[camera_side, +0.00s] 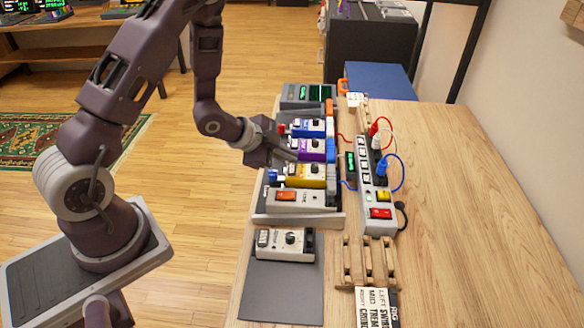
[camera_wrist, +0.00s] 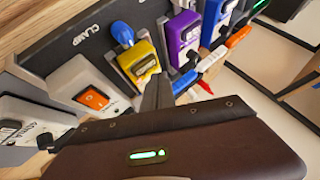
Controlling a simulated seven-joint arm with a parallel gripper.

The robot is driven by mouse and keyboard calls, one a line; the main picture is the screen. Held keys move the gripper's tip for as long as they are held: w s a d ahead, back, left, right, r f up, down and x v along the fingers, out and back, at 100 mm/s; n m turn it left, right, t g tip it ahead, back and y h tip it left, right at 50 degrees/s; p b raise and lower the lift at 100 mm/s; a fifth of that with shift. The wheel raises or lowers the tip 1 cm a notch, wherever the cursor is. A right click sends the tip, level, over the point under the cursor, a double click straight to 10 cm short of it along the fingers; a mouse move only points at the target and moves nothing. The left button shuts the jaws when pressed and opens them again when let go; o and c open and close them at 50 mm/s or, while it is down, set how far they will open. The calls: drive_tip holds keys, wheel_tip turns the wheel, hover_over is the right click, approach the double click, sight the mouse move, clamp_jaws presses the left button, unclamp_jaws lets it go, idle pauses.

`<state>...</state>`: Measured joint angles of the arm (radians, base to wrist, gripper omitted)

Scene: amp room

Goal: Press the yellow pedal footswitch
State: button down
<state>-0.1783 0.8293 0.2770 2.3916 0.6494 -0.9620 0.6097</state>
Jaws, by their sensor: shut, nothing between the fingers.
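The yellow pedal (camera_side: 318,170) sits in the pedalboard row between the purple pedal and the white pedal with an orange switch. It also shows in the wrist view (camera_wrist: 131,53), at upper centre. My gripper (camera_side: 294,156) is shut and empty, reaching in from the left beside the purple and yellow pedals. In the wrist view its joined fingertips (camera_wrist: 158,78) overlap the near edge of the yellow pedal. The fingers partly cover that edge, and I cannot tell whether they touch it. The footswitch itself is not clearly visible.
The purple pedal (camera_side: 313,146) and blue pedal (camera_side: 309,127) stand close beyond the yellow one. The white pedal (camera_side: 298,201) with the orange switch is on its other side. A loose white pedal (camera_side: 284,243) lies nearer. A power strip (camera_side: 373,197) with cables stands right. The right tabletop is clear.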

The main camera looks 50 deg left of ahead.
drive_tip(key=shift+r, duration=2.4)
wheel_tip(320, 180, up, 9)
drive_tip(key=n+y, duration=0.2)
drive_tip(key=n, duration=0.1)
hover_over(288, 169)
drive_tip(key=s, duration=0.2)
drive_tip(key=s+r+n+y, duration=0.1)
drive_tip(key=s+r+n, duration=0.1)
drive_tip(key=s+r, duration=0.15)
drive_tip(key=s+d+r+n+g, duration=0.1)
drive_tip(key=s+d+r+n, duration=0.2)
drive_tip(key=s, duration=0.7)
drive_tip(key=s+d+r+n+g+h, duration=0.1)
drive_tip(key=s+d, duration=0.4)
drive_tip(key=s, duration=0.5)
wheel_tip(288, 169, up, 3)
drive_tip(key=shift+s+f+n+g+h, duration=0.1)
drive_tip(key=shift+s+n+g+h, duration=0.25)
drive_tip(key=shift+n+g, duration=0.45)
